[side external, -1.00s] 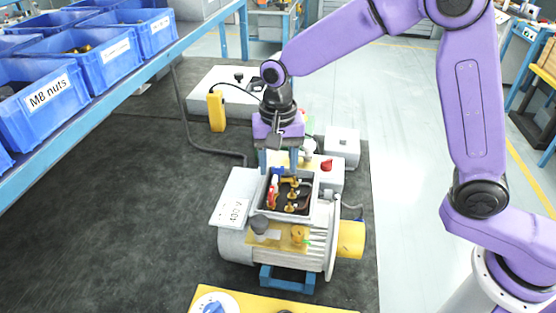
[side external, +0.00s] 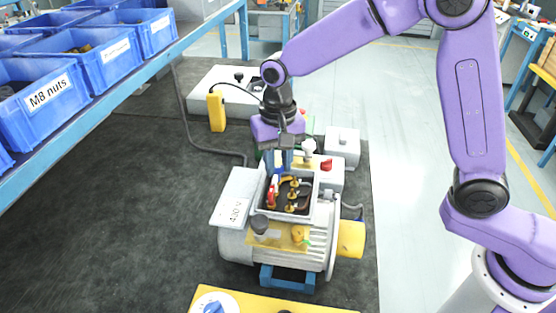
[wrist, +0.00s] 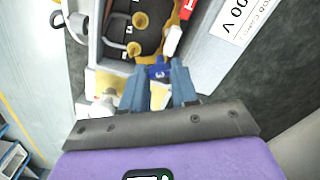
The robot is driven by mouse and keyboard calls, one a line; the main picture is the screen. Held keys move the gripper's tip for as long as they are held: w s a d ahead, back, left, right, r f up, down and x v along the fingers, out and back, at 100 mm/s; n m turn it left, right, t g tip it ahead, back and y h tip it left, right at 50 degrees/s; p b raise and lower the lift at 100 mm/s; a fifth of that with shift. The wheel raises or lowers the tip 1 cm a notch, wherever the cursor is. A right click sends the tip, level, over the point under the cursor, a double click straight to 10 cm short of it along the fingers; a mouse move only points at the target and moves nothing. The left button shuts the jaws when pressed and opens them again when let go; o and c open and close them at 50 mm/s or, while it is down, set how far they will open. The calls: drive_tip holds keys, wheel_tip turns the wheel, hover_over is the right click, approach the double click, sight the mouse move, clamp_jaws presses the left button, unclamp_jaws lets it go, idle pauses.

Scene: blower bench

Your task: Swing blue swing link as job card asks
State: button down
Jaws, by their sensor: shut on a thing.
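The blue swing link (wrist: 159,72) shows in the wrist view between my fingertips at the edge of the open terminal box. In the side view the terminal box (side external: 316,199) sits on top of a grey motor (side external: 238,246). My gripper (wrist: 157,82) is shut on the blue link, with a finger on each side; its far end is mostly hidden. Brass posts (wrist: 140,20) and a red link (side external: 273,190) are in the box.
Blue bins (side external: 48,95), one labelled M8 nuts, stand on a shelf at the left. A yellow meter (side external: 216,111) and grey boxes (side external: 342,147) stand behind the motor. A yellow panel with a blue knob (side external: 213,308) is in front. The dark mat at left is clear.

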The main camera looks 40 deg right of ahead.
sight(278, 167)
drive_tip(key=c, duration=0.9)
unclamp_jaws()
drive_tip(key=shift+o, duration=0.2)
wheel_tip(278, 167, up, 18)
drive_tip(key=shift+f, duration=0.25)
drive_tip(key=s+d+f+n, duration=0.5)
drive_tip(key=s, duration=0.4)
drive_tip(key=s+d+f+n, duration=0.4)
drive_tip(key=s+d+n, duration=0.1)
drive_tip(key=s, duration=0.4)
drive_tip(key=s+d+f+n, duration=0.5)
drive_tip(key=s+d, duration=0.2)
drive_tip(key=s, duration=0.2)
drive_tip(key=shift+d+f+n, duration=0.25)
drive_tip(key=shift+f+n, duration=0.1)
drive_tip(key=shift+n, duration=0.05)
